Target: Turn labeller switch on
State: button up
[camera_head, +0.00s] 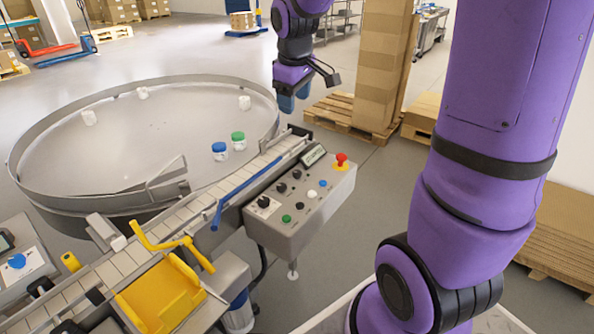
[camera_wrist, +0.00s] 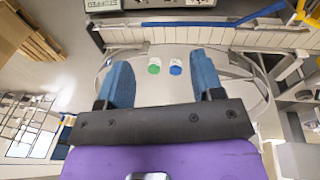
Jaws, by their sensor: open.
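The grey control box (camera_head: 300,222) stands beside the conveyor in the head view. Its sloped top carries several black rotary knobs (camera_head: 281,188), a green button (camera_head: 286,218), a white button (camera_head: 312,194), a red emergency stop (camera_head: 341,160) and a small display (camera_head: 313,156). I cannot read which knob is the labeller switch. My gripper (camera_head: 287,103) hangs in the air above and behind the box, apart from it. In the wrist view, its blue fingers (camera_wrist: 160,82) are spread with nothing between them. The display (camera_wrist: 102,4) shows at the top edge there, seemingly reading "STOPPED".
A large round turntable (camera_head: 140,130) holds white jars, plus one with a blue lid (camera_head: 219,148) and one with a green lid (camera_head: 238,137). The conveyor (camera_head: 180,216) has a blue rail (camera_head: 245,193) and yellow guard (camera_head: 160,295). Pallets with cartons (camera_head: 380,70) stand behind.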

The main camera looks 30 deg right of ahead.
jog(key=w+d+f+n+g, duration=0.1)
jog(key=w+d+f, duration=0.1)
jog(key=w+f, duration=0.25)
jog(key=w+d+f+n, duration=0.1)
jog(key=w+d+f, duration=0.2)
jog(key=f, duration=0.3)
jog(key=n+g+y, duration=0.1)
send_near(297, 172)
notch_tip(297, 172, down, 9)
jog(key=shift+d+f, duration=0.15)
jog(key=c, duration=0.9)
